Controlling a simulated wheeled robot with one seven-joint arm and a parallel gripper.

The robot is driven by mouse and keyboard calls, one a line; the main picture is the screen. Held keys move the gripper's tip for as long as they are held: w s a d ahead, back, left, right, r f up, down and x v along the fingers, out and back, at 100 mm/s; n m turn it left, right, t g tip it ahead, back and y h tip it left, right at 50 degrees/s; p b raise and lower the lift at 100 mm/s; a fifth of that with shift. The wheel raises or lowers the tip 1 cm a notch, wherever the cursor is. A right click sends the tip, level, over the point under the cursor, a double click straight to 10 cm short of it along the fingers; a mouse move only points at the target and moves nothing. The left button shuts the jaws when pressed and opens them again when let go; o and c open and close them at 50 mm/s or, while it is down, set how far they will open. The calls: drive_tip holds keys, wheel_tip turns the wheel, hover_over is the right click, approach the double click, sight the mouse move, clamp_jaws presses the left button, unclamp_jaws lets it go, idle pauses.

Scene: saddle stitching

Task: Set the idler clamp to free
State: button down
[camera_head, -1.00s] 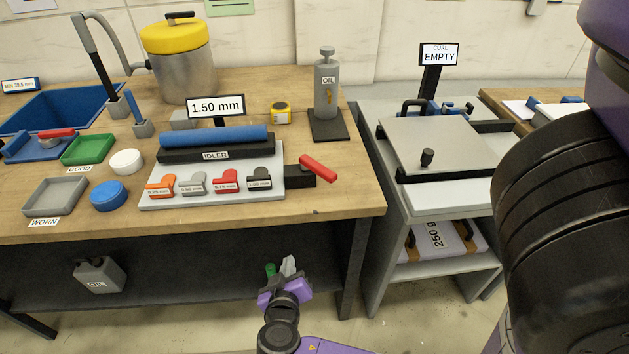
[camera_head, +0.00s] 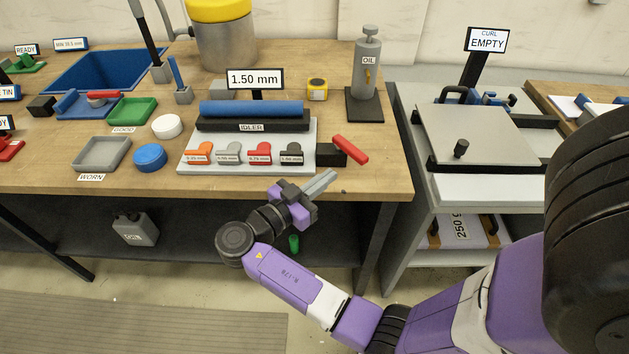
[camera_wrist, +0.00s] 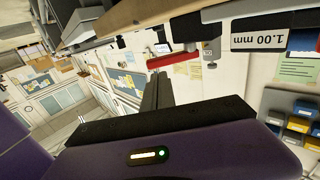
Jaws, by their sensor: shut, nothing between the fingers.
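The idler clamp shows as a red lever (camera_head: 350,150) on a black block (camera_head: 330,155) at the right end of the idler's plate (camera_head: 305,130). The lever slants down to the right. A blue roller (camera_head: 250,108) lies along the block marked IDLER (camera_head: 250,126). My gripper (camera_head: 330,179) is shut and empty, just in front of the bench edge, below the lever in the picture and apart from it. In the wrist view, the shut fingers (camera_wrist: 156,92) point towards the red lever (camera_wrist: 176,60), which shows beyond their tips.
Several coloured thickness tabs (camera_head: 260,152) stand along the plate's front. A sign reading 1.50 mm (camera_head: 254,79) stands behind the roller. An oil dispenser (camera_head: 366,75) and a yellow tape measure (camera_head: 317,89) stand further back. The bench's front right corner (camera_head: 390,180) is clear.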

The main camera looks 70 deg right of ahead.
sight(354, 158)
drive_tip(key=p+x, duration=0.2)
drive_tip(key=x, duration=0.5)
drive_tip(key=shift+r+p, duration=0.1)
drive_tip(key=shift+p, duration=0.2)
drive_tip(key=shift+s+d, duration=0.15)
drive_tip(key=shift+d, duration=0.25)
drive_tip(key=shift+f, duration=0.25)
